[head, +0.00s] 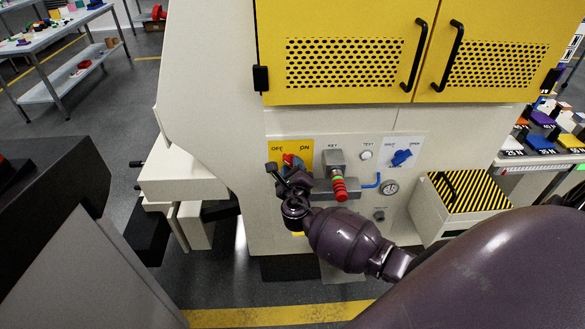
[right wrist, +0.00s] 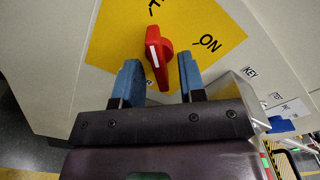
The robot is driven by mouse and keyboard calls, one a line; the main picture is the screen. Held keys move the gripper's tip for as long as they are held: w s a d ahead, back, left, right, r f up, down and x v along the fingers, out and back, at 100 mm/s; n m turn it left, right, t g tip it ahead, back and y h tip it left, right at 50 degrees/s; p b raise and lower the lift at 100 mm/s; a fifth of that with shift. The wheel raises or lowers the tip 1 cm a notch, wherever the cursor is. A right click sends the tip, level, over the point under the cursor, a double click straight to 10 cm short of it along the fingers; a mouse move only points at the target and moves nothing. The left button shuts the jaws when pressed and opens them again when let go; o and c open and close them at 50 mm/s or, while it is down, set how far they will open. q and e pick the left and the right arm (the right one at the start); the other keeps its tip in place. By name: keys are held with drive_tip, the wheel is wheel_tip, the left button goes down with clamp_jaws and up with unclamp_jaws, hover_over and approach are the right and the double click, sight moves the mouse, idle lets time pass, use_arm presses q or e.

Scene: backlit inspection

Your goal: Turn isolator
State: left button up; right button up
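The isolator is a red rotary handle (head: 288,159) on a yellow plate (head: 305,148) marked OFF and ON, on the front of a pale machine. In the right wrist view the red handle (right wrist: 157,50) has a white stripe, and its upper end points towards the cut-off lettering at the top rather than ON. My right gripper (head: 284,172) is at the plate. In the right wrist view its blue fingertips (right wrist: 160,82) are spread, one on each side of the handle's lower end, with visible gaps. In the head view my gripper partly hides the handle. My left gripper is not in view.
Right of the plate are a key switch (head: 334,160) with a red-and-green part (head: 339,188), a blue valve handle (head: 402,158) and a gauge (head: 389,188). Yellow perforated doors (head: 345,60) are above. A striped box (head: 468,192) stands at the right.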

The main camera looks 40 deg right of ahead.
clamp_jaws()
drive_tip(key=shift+m, duration=0.3)
drive_tip(key=m, duration=0.4)
drive_tip(key=shift+a+f+m, duration=0.1)
drive_tip(key=shift+f+m, duration=0.05)
drive_tip(key=shift+m, duration=0.15)
drive_tip(key=m+b, duration=0.1)
drive_tip(key=m, duration=0.4)
drive_tip(key=shift+b, duration=0.35)
drive_tip(key=m+b, duration=0.1)
drive_tip(key=m, duration=0.2)
drive_tip(key=shift+a+f, duration=0.1)
drive_tip(key=m+b, duration=0.1)
drive_tip(key=m, duration=0.2)
drive_tip(key=shift+w+m, duration=0.1)
drive_tip(key=shift+m, duration=0.7)
drive_tip(key=shift+r+b, duration=0.25)
drive_tip(key=shift+b, duration=0.05)
